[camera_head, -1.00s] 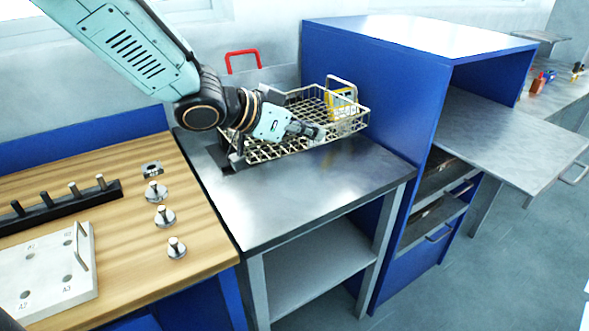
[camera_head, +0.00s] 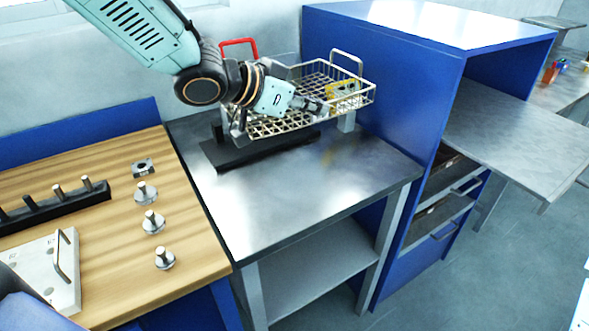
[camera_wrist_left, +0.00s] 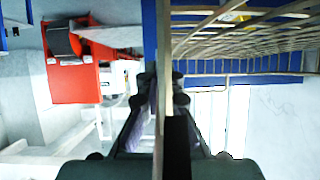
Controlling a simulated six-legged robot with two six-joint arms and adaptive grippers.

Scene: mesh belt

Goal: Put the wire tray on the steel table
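My left gripper (camera_head: 316,106) reaches over the tray from the left. In the left wrist view its fingers (camera_wrist_left: 158,95) are closed on a thin upright bar, apparently the tray's handle, with the mesh (camera_wrist_left: 250,40) at upper right. The gripper body hides part of the tray. My right gripper is not in view.
A black bar (camera_head: 260,151) lies on the steel table below the tray. A blue cabinet (camera_head: 390,100) stands close to the tray's right. A wooden bench (camera_head: 110,230) with metal knobs is on the left. The table's front is clear.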

